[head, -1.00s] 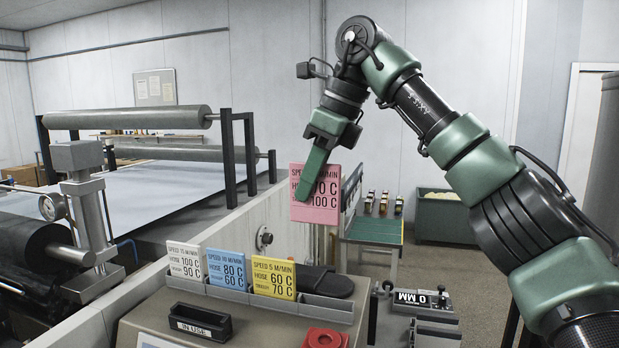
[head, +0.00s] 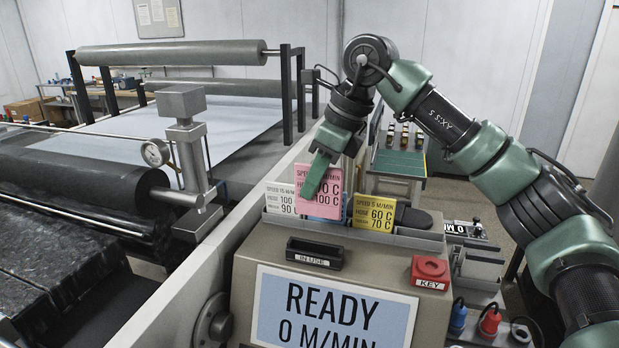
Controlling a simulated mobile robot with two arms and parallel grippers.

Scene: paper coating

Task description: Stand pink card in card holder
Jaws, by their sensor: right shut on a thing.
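The pink card (head: 327,206) is upright, with its printed face towards me. My right gripper (head: 312,187) is shut on its upper left part and covers some of the print. The card shows in front of the blue card (head: 349,206) and hides most of it. Below is the grey card rack (head: 285,223), with a white card (head: 281,199) at its left and a yellow card (head: 374,213) right of the pink one. Nearer stands a small black holder (head: 314,256) marked IN USE, with no card in it. My left gripper is not in view.
The console has a READY screen (head: 334,308) and a red KEY knob (head: 430,268). A dark rounded object (head: 413,218) lies at the rack's right end. Coating rollers (head: 85,205) stand to the left. Plugs and sockets (head: 490,318) are at lower right.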

